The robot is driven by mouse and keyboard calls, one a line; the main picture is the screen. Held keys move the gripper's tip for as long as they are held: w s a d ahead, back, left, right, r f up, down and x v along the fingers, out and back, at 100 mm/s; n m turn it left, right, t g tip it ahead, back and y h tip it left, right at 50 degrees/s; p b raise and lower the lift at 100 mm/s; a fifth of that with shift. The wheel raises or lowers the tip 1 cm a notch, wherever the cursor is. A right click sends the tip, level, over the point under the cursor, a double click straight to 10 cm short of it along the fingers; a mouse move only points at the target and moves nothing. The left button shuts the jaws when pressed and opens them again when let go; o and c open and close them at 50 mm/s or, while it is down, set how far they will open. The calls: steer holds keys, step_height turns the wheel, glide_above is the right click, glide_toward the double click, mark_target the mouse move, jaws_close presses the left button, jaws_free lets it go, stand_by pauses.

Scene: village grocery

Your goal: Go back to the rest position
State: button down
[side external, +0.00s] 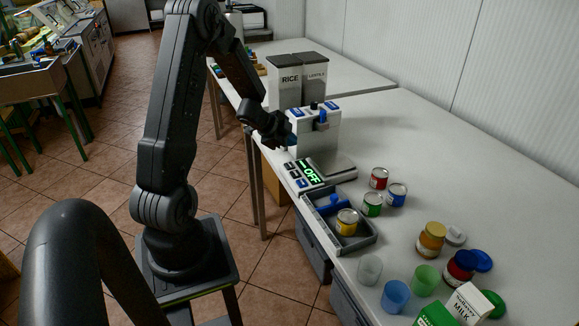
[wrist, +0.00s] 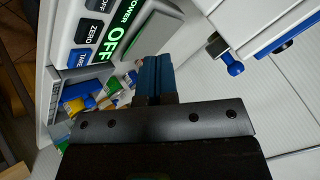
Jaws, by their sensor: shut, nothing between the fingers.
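My gripper (side external: 291,140) is shut and empty in front of the white scale-like machine (side external: 318,135), near its left side. In the wrist view its blue fingers (wrist: 154,76) are together, over the machine's base. The machine's display (side external: 309,172) reads OFF in green, and buttons sit beside it. In the wrist view the display (wrist: 122,25) and a ZERO button (wrist: 97,29) are close to the fingers. A blue knob (wrist: 235,69) sits at the upper right of that view. I cannot tell whether the fingers touch anything.
A grey tray (side external: 366,240) holds a yellow-labelled can (side external: 347,222) and a blue item. Several cans, jars and cups stand on the white table at the right, with a milk carton (side external: 469,303). Tall RICE (side external: 289,88) and neighbouring dispensers stand behind the machine.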

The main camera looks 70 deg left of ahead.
steer(key=w+d+r+n+y, duration=0.2)
steer(key=d+r+n+y, duration=0.3)
steer(key=d+r, duration=0.8)
steer(key=s+d+r+n+g+h, duration=0.1)
steer(key=s+d+r+h, duration=0.2)
steer(key=s+d, duration=0.5)
steer(key=s+d+r+n+g+h, duration=0.1)
steer(key=s+d+r+g+h, duration=0.1)
steer(key=s+d, duration=0.7)
steer(key=d+h, duration=0.1)
steer(key=d, duration=0.2)
steer(key=shift+s+r+n+g, duration=0.25)
steer(key=shift+r+n+g, duration=0.05)
steer(key=shift+r+n, duration=0.1)
